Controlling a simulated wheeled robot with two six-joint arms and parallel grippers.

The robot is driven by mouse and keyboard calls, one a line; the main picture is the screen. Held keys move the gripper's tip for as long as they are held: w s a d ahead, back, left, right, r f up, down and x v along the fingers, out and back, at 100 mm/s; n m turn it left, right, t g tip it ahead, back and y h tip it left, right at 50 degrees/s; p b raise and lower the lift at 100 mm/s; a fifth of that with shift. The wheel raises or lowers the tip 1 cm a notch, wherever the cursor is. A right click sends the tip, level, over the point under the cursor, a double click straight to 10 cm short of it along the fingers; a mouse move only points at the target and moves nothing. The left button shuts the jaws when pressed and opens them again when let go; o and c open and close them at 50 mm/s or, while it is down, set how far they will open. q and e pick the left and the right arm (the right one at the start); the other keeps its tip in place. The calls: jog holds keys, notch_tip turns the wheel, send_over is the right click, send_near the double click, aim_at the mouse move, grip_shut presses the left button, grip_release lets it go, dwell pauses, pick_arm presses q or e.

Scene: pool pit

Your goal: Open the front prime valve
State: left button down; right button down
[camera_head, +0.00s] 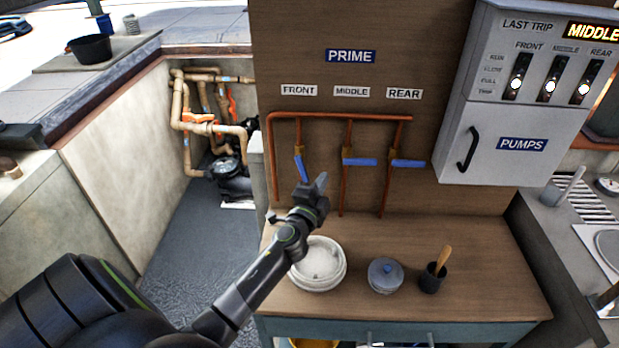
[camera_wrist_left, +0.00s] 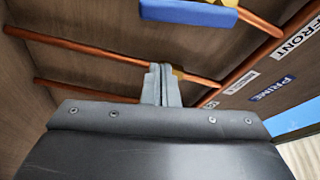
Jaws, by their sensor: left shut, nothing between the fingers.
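The front prime valve has a blue handle (camera_head: 302,168) under the FRONT label (camera_head: 299,91). It hangs steeply, nearly in line with its copper pipe. It also shows at the top of the left wrist view (camera_wrist_left: 188,12), along its pipe. The middle handle (camera_head: 360,162) and rear handle (camera_head: 408,163) lie level, across their pipes. My left gripper (camera_head: 318,184) is shut and empty, just below and right of the front handle in the head view. Its closed fingers (camera_wrist_left: 161,84) are apart from that handle in the wrist view. They cover part of another pipe and its brass valve.
A PUMPS cabinet (camera_head: 480,150) juts out at right. A low wall (camera_head: 110,140) and floor (camera_head: 200,230) lie left.

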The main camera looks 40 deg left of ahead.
aim_at(307, 177)
pick_arm(q)
jog(key=shift+w+a+f, duration=0.1)
jog(key=shift+a+f, duration=0.1)
jog(key=shift+a, duration=0.75)
jog(key=shift+a+f, duration=0.2)
jog(key=shift+a, duration=0.75)
jog(key=shift+a+r+m+p, duration=0.1)
jog(key=shift+a+m+p, duration=0.05)
jog(key=shift+m+p, duration=0.2)
jog(key=shift+s+a+m+g+p, duration=0.2)
jog(key=shift+s+m+g+p, duration=0.1)
jog(key=shift+m+p, duration=0.35)
jog(key=shift+a+f, duration=0.15)
jog(key=shift+f, duration=0.25)
jog(key=shift+s+a+b, duration=0.15)
jog(key=shift+b, duration=0.2)
